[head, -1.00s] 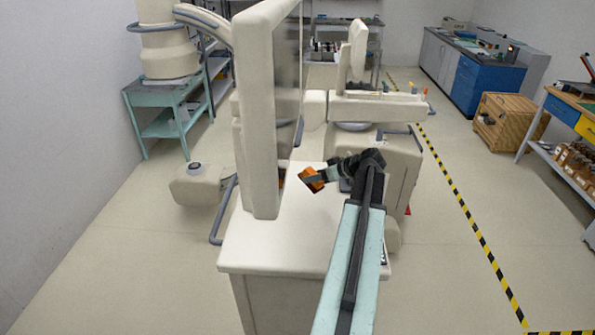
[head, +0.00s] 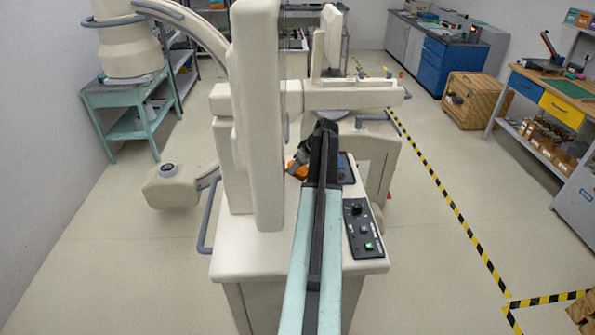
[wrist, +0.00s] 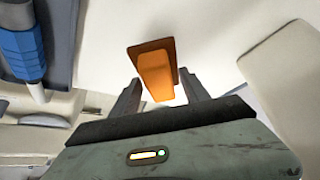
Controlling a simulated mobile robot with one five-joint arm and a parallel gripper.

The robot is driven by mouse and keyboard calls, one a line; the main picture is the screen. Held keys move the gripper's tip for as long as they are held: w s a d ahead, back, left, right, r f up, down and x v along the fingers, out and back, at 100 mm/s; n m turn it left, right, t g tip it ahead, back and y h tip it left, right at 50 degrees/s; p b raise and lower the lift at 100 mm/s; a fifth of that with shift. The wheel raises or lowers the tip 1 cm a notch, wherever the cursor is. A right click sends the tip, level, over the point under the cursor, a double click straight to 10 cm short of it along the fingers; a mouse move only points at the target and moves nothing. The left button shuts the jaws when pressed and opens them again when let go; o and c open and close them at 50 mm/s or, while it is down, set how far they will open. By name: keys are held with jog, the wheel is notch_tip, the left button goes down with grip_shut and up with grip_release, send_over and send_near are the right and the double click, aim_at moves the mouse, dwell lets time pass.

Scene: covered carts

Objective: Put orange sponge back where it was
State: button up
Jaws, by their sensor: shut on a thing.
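The orange sponge (wrist: 155,72) is between the two fingers of my gripper (wrist: 161,98) in the wrist view, and the gripper is shut on it. Part of the sponge sticks out past the fingertips, over a pale surface. In the head view the sponge (head: 296,170) shows only in part, close to the right edge of the tall cream panel. There my gripper (head: 302,163) is over the cream cart top (head: 262,246), mostly hidden by my arm. Whether the sponge touches the cart top cannot be told.
The tall cream panel (head: 258,120) stands immediately left of my gripper. A black control box (head: 361,229) with knobs and a green button lies on the cart's right side. A blue-handled object (wrist: 22,50) lies in a grey tray (wrist: 62,35).

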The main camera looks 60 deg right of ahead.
jog(key=shift+w+d+f, duration=0.1)
jog(key=shift+w+d, duration=0.75)
jog(key=shift+w, duration=0.1)
notch_tip(320, 180, down, 4)
jog(key=b, duration=0.4)
jog(key=shift+w+d, duration=0.1)
jog(key=shift+w, duration=0.05)
jog(key=shift+r, duration=0.25)
jog(key=shift+f, duration=0.2)
jog(key=o, duration=1.5)
jog(key=shift+r, duration=0.1)
jog(key=p+v, duration=0.5)
jog(key=v, duration=0.1)
jog(key=p+v, duration=0.5)
jog(key=v, duration=0.1)
jog(key=shift+w+r+p, duration=0.15)
jog(key=shift+w+p, duration=0.1)
jog(key=shift+p, duration=0.15)
jog(key=shift+s+r, duration=0.15)
